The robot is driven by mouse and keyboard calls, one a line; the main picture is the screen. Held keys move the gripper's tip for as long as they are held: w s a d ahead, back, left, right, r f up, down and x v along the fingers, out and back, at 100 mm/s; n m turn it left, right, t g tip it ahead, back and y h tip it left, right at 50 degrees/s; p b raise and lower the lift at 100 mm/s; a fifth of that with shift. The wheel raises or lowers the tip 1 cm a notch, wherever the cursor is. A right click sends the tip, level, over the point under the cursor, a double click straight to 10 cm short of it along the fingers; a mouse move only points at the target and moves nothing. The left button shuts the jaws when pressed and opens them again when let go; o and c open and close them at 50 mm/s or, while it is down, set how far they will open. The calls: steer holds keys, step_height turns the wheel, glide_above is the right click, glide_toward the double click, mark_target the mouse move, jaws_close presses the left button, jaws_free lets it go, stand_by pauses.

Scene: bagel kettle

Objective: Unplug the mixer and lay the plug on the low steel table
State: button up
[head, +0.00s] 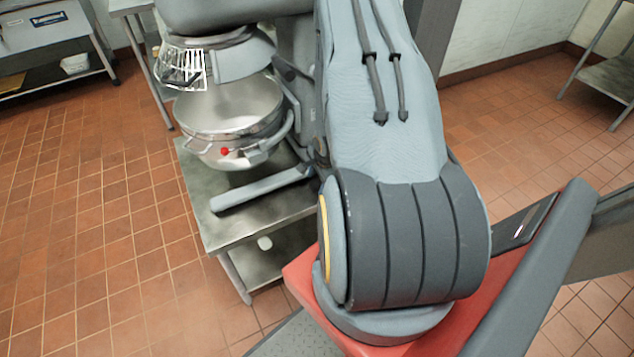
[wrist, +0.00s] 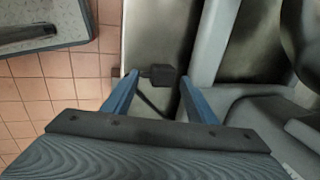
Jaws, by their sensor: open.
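The mixer (head: 238,58) stands on the low steel table (head: 225,235), with its steel bowl (head: 225,110) under the head. In the wrist view my gripper (wrist: 159,77) is open, with its two blue fingers apart. A small dark block that looks like the plug (wrist: 165,75) shows between the fingertips, nearer the right one. A thin dark line like a cord runs below it. Bare steel of the table (wrist: 160,30) shows behind it. I cannot tell whether the plug touches the steel or sits in an outlet. In the head view my arm hides the gripper and plug.
A steel table with a lower shelf (head: 50,45) stands at the back left, and another steel table (head: 608,78) at the far right. The red tiled floor (head: 80,220) left of the mixer is clear. The grey mixer base (wrist: 212,45) is close to the right finger.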

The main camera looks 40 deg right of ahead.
steer(key=v, duration=0.7)
steer(key=shift+b, duration=0.45)
